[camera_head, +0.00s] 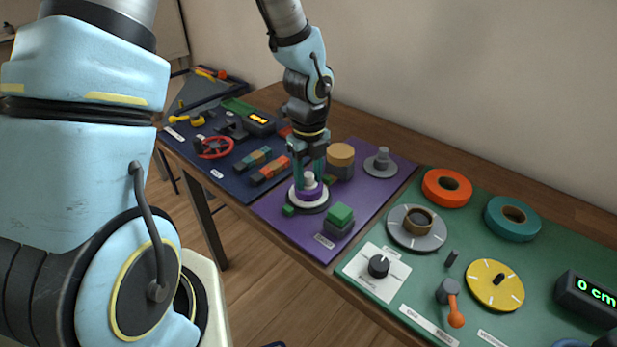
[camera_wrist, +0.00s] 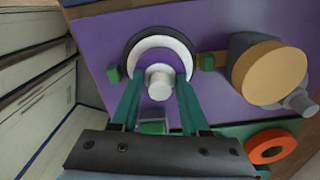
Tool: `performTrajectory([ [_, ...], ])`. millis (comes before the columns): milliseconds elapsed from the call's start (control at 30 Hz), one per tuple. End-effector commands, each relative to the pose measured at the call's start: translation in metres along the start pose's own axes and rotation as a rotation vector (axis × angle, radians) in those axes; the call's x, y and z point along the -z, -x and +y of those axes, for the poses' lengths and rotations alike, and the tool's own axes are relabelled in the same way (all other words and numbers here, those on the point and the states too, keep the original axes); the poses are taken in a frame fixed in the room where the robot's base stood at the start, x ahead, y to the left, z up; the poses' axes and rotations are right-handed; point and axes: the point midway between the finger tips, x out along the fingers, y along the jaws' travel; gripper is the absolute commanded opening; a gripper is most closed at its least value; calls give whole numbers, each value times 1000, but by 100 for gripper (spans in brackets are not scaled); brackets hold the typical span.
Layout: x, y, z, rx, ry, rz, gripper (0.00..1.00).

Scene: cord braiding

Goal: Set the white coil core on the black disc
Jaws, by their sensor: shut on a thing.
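The white coil core has a pale central post (camera_head: 309,180), a purple band and a wide white ring (camera_head: 294,199). It also shows in the wrist view, with its post (camera_wrist: 159,82) between the fingers. My gripper (camera_head: 309,184) points down and is shut on the core, one teal finger on each side. The black disc (camera_head: 318,210) shows as a dark rim under the white ring, and as a dark arc (camera_wrist: 136,46) in the wrist view. The core looks upright and roughly centred over the disc. I cannot tell whether they touch.
Small green blocks (camera_head: 288,210) stand close around the disc on the purple mat (camera_head: 272,208). A larger green block on a grey base (camera_head: 340,219), a tan-topped cylinder (camera_head: 341,155) and a grey stepped post (camera_head: 381,163) stand nearby. Orange (camera_head: 447,188) and teal (camera_head: 513,217) rolls lie rightward.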

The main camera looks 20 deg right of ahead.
Motion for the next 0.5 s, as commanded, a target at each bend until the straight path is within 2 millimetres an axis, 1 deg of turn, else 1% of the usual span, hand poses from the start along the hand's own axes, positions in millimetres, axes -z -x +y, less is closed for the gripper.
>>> performTrajectory([
  [167,0,-6,0,0,-1,0,0],
  [200,0,-5,0,1,-1,-1,49],
  [400,0,-5,0,0,0,0,71],
  [500,0,-5,0,0,0,0,80],
])
